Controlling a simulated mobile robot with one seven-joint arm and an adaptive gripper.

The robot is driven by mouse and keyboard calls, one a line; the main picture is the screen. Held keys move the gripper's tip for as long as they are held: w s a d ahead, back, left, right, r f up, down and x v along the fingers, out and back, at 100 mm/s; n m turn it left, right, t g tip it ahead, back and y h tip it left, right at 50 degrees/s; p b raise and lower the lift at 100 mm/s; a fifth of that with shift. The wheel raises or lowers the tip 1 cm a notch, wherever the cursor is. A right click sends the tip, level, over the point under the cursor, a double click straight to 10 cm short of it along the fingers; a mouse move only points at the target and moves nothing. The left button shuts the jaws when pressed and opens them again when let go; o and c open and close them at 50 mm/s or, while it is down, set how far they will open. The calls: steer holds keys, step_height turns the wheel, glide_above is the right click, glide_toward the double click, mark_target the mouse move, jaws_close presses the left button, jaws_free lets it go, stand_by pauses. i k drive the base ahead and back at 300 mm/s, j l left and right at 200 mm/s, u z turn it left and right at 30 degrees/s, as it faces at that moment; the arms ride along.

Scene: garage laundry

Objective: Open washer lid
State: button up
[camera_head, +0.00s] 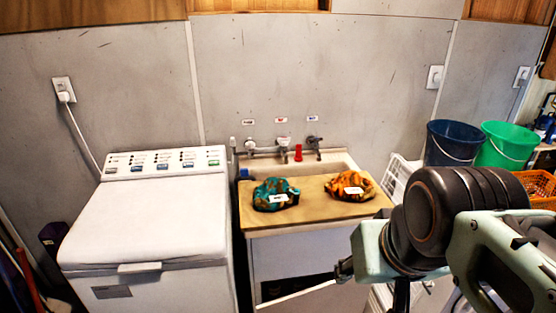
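The white washer (150,225) stands at the left against the grey wall. Its lid (145,222) is shut and lies flat, with a small pale handle (139,267) at the middle of its front edge. A control panel with several buttons runs along the back. My arm reaches in from the lower right, well to the right of the washer, with the sink cabinet between them. A small dark part at the arm's left end (344,269) may belong to my gripper. Its fingers cannot be made out, and nothing held is visible.
A sink cabinet (290,238) stands right of the washer, its lower door (312,300) seemingly ajar. Two patterned cloth bundles (275,194) (350,187) lie on its board. A blue bucket (453,143), a green bucket (505,145) and an orange basket (537,187) are at right. The washer's top is clear.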

mark_target(131, 226)
steer(key=i+l+z, duration=0.1)
steer(key=i, duration=0.35)
steer(key=i+l+z, duration=0.1)
steer(key=i+l, duration=0.2)
steer(key=i, duration=0.15)
steer(key=u, duration=2.15)
steer(key=i+u, duration=0.15)
steer(key=u, duration=0.15)
steer(key=i+j+u, duration=0.1)
steer(key=u, duration=0.2)
steer(key=i+u, duration=0.1)
steer(key=u, duration=0.35)
steer(key=i+j+u, duration=0.1)
steer(key=u, duration=0.3)
